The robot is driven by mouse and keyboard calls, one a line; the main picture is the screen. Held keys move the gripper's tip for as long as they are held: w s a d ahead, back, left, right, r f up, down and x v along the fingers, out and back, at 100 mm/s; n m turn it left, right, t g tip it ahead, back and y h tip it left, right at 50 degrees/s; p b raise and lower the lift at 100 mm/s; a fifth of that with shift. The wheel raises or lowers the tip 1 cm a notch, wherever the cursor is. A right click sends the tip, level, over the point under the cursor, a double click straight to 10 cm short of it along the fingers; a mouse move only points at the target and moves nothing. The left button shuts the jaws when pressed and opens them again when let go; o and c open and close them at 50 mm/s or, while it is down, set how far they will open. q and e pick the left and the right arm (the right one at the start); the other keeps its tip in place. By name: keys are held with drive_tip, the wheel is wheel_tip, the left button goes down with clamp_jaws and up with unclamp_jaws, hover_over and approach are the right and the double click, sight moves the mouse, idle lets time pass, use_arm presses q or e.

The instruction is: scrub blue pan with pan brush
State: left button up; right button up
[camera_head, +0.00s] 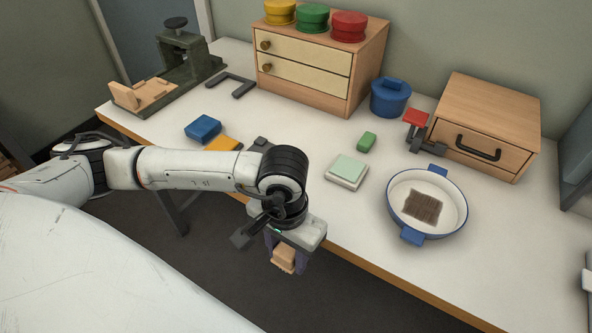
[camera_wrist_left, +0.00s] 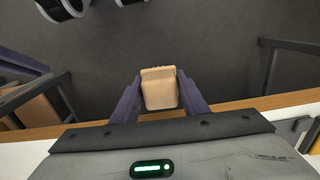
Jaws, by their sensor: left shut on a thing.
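The blue pan (camera_head: 462,210) is a round white-lined pan with a blue rim and two blue handles, standing at the right of the table. A brown patch (camera_head: 423,208) lies on its floor. My left gripper (camera_head: 285,262) is in front of the table's front edge, left of the pan and apart from it. It is shut on a tan wooden block, seemingly the pan brush (camera_head: 284,258). In the left wrist view the brush (camera_wrist_left: 159,90) sits between the two purple fingers. Its bristles cannot be made out. My right gripper is not in view.
A white-and-green sponge-like block (camera_head: 347,171) and a green block (camera_head: 366,141) lie left of the pan. A blue pot (camera_head: 390,98), a red-topped clamp (camera_head: 416,118) and a wooden drawer box (camera_head: 490,110) stand behind. Blue (camera_head: 203,128) and orange (camera_head: 222,143) blocks lie further left.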

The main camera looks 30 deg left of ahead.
use_arm(q)
drive_tip(key=w+d+r+m, duration=0.2)
drive_tip(key=w+d+r, duration=0.1)
drive_tip(key=d+r, duration=0.5)
drive_tip(key=shift+n, duration=0.6)
drive_tip(key=w+d+r, duration=0.1)
drive_tip(key=w+d, duration=0.2)
drive_tip(key=w, duration=0.3)
drive_tip(key=w+d+r, duration=0.1)
drive_tip(key=w+d, duration=0.2)
drive_tip(key=w, duration=0.3)
drive_tip(key=w+d+r, duration=0.1)
drive_tip(key=w+d, duration=0.2)
drive_tip(key=w, duration=0.3)
drive_tip(key=shift+w+d+r, duration=0.15)
drive_tip(key=shift+w+r, duration=0.05)
drive_tip(key=shift+w, duration=0.05)
drive_tip(key=w+d+r, duration=0.2)
drive_tip(key=w+r, duration=0.1)
drive_tip(key=n, duration=0.1)
hover_over(423, 201)
drive_tip(key=shift+f, duration=3.4)
